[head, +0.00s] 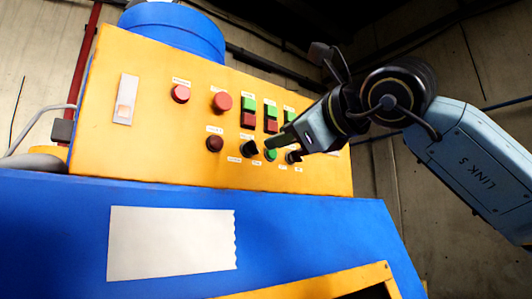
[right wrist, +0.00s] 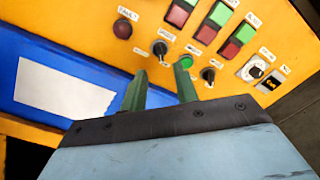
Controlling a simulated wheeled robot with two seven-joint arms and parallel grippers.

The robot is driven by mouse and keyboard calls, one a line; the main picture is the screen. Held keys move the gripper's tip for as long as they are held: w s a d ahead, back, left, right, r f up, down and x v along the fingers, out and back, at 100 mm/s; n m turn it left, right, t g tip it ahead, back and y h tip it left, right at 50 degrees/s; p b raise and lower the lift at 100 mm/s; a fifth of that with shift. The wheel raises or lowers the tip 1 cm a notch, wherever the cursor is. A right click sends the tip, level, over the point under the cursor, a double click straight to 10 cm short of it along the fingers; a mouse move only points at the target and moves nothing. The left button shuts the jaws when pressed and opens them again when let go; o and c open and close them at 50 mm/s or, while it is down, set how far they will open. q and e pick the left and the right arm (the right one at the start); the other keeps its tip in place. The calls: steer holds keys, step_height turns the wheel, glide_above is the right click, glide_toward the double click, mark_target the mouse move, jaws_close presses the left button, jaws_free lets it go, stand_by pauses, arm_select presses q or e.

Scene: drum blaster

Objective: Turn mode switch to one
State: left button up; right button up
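The yellow control panel (head: 150,75) carries two black rotary knobs low down, with small labels too blurred to read; I cannot tell which is the mode switch. The left black knob (right wrist: 159,48) lies just beyond the gap between my right fingertips in the right wrist view. It also shows in the head view (head: 249,147). The right black knob (right wrist: 208,74) is to the right of the fingers, with a green button (right wrist: 186,62) between the knobs. My right gripper (right wrist: 161,72) is open, its green fingers apart with nothing between them. My left gripper is out of view.
Red and green buttons (head: 271,118) sit above the knobs, and a dark red button (head: 214,143) is to their left. A grey-white dial (right wrist: 255,70) is at the right. The blue machine body (head: 55,225) with a white sheet (head: 170,242) is below.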

steer(key=b+v, duration=0.1)
steer(key=v, duration=0.4)
steer(key=shift+s+d, duration=0.15)
steer(key=shift+s, duration=0.1)
stand_by(0.3)
